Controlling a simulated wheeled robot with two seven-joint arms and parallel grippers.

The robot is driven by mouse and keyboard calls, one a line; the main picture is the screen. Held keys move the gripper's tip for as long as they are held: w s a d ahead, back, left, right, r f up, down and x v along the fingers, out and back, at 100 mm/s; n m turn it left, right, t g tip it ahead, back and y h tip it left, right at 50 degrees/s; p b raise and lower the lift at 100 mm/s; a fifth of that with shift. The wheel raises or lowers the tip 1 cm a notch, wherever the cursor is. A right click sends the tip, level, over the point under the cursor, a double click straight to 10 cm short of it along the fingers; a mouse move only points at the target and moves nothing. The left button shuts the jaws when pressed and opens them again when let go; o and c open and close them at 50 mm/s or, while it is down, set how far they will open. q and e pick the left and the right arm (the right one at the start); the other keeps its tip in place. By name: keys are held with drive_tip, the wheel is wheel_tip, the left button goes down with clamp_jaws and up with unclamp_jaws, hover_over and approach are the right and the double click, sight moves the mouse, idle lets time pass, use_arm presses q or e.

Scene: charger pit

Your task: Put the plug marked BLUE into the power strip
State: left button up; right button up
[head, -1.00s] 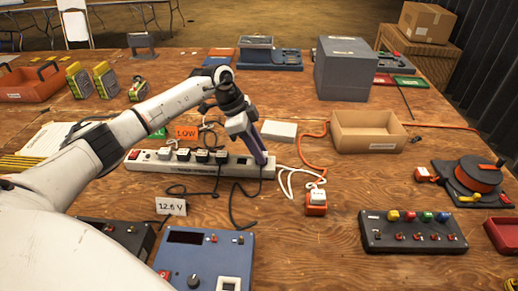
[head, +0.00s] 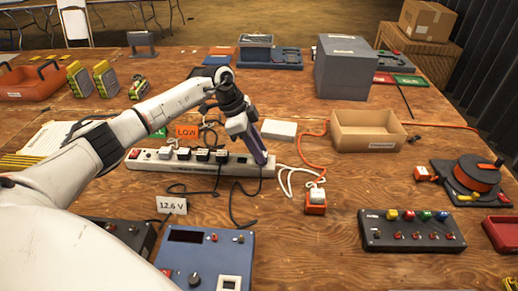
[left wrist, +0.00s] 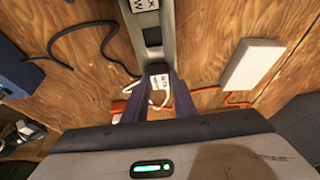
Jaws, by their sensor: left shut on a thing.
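The power strip (head: 137,165) is long and pale and lies across the table, with several white-labelled plugs (head: 202,155) in its left and middle part. My left gripper (head: 262,160), with purple fingers, points down at the strip's right end. In the left wrist view the fingers (left wrist: 158,88) are shut around a white-labelled plug (left wrist: 159,80) at the end of the strip (left wrist: 166,32). Its print is too small to read, and I cannot tell whether it is seated. The fingers hide it in the head view. My right gripper is not in view.
A white plug in an orange connector (head: 316,209) lies to the right of the strip, with white and orange cords beside it. A white box (head: 279,130) and an open cardboard tray (head: 367,143) lie behind. A blue meter panel (head: 207,258) stands in front. Dark cords loop before the strip.

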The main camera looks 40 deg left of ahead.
use_arm(q)
drive_tip(key=shift+f, duration=0.1)
drive_tip(key=o, duration=1.5)
drive_tip(key=shift+r+p, duration=0.55)
drive_tip(key=shift+p, duration=0.05)
wheel_tip(320, 180, up, 2)
drive_tip(key=shift+r+p, duration=0.1)
drive_tip(key=shift+p, duration=1.1)
wheel_tip(320, 180, up, 2)
drive_tip(key=shift+r+p, duration=0.1)
drive_tip(key=shift+p, duration=1.1)
drive_tip(key=shift+r+p, duration=0.5)
drive_tip(key=shift+r, duration=0.5)
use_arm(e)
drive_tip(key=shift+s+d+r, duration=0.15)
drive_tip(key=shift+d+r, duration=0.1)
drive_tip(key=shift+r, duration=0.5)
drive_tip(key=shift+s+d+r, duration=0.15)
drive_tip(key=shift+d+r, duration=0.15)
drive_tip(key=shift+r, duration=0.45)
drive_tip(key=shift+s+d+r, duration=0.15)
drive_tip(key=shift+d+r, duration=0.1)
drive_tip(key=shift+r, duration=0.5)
